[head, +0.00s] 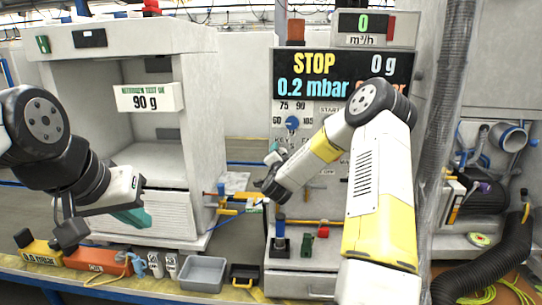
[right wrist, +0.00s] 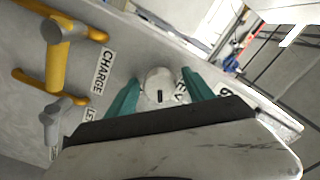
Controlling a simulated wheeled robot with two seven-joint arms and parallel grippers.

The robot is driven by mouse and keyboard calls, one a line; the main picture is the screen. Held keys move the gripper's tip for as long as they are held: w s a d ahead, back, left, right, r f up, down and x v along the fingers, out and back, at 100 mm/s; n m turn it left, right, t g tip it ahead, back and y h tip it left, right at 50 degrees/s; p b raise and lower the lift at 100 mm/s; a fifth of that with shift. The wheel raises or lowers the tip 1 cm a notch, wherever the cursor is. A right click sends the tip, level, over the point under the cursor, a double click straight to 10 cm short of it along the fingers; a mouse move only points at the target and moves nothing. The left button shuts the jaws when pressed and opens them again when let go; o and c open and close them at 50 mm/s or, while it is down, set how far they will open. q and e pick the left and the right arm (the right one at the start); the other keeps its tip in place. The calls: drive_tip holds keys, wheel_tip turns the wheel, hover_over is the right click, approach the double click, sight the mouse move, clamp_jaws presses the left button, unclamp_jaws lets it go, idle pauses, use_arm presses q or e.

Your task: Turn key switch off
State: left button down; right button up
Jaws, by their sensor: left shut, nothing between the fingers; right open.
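The key switch (right wrist: 158,88) is a round silver disc with a short dark slot, on the grey panel in the right wrist view. A partly hidden label sits beside it. My right gripper (right wrist: 160,80) is open, with one teal finger on each side of the switch; I cannot tell whether they touch it. In the head view my right gripper (head: 270,188) is at the panel front, and the arm hides the switch. My left gripper (head: 132,216) is shut and empty in front of the white cabinet at the left.
Yellow handles (right wrist: 58,55) stick out beside the CHARGE label in the right wrist view. The display (head: 342,75) reads STOP, 0.2 mbar, 0 g. A blue knob (head: 292,123) sits under it. A grey bin (head: 203,274) stands on the bench front. A black hose (head: 500,250) lies at right.

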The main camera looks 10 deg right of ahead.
drive_tip(key=shift+w, duration=0.1)
clamp_jaws()
drive_tip(key=shift+n, duration=0.3)
drive_tip(key=n, duration=0.5)
drive_tip(key=shift+n, duration=0.3)
drive_tip(key=n, duration=0.5)
drive_tip(key=shift+n, duration=0.3)
drive_tip(key=shift+f, duration=0.1)
idle(0.3)
unclamp_jaws()
